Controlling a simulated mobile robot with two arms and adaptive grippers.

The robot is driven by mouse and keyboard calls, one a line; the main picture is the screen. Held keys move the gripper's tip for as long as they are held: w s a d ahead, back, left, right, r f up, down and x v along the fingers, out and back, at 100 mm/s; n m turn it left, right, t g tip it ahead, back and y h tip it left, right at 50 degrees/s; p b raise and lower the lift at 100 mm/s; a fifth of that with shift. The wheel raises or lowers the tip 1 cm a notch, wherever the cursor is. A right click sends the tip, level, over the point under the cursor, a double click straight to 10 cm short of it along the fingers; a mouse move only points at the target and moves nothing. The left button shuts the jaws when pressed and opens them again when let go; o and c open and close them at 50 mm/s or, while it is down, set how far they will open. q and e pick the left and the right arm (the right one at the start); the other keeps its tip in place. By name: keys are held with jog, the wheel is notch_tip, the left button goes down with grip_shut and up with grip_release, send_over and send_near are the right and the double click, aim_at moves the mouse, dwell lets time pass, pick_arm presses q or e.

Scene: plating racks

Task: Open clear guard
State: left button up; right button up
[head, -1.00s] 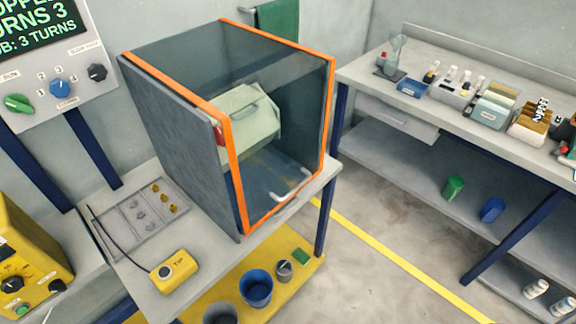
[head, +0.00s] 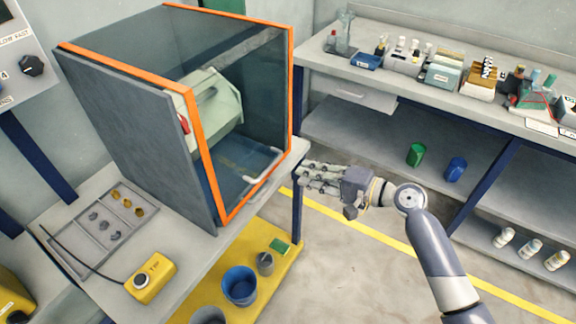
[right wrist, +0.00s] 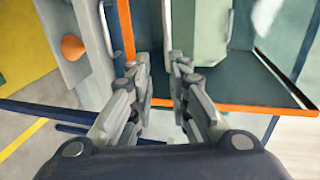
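The clear guard (head: 247,203) is an orange-framed transparent panel on the front of a grey box in the head view. It looks closed. A white handle (head: 264,168) sits low on it. My right gripper (head: 302,178) is just right of the guard's lower corner, with its fingers pointing left toward the handle and apart from it. In the right wrist view its two fingers (right wrist: 162,70) are spread with a gap between them. The orange frame (right wrist: 240,107) shows behind them there. I cannot tell whether the gripper holds anything thin, but none shows. My left gripper is not in view.
Inside the box is a pale green machine (head: 215,105). A yellow control box (head: 151,278) and a parts tray (head: 92,228) lie on the table at left. Buckets (head: 240,285) stand on the yellow shelf below. A bench (head: 420,85) lines the back right. Floor between is clear.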

aim_at(275, 162)
jog(key=x, duration=0.3)
jog(key=r+p+x, duration=0.1)
jog(key=x, duration=0.6)
jog(key=shift+w+a+r+p, duration=0.1)
jog(key=shift+a+p, duration=0.3)
grip_shut()
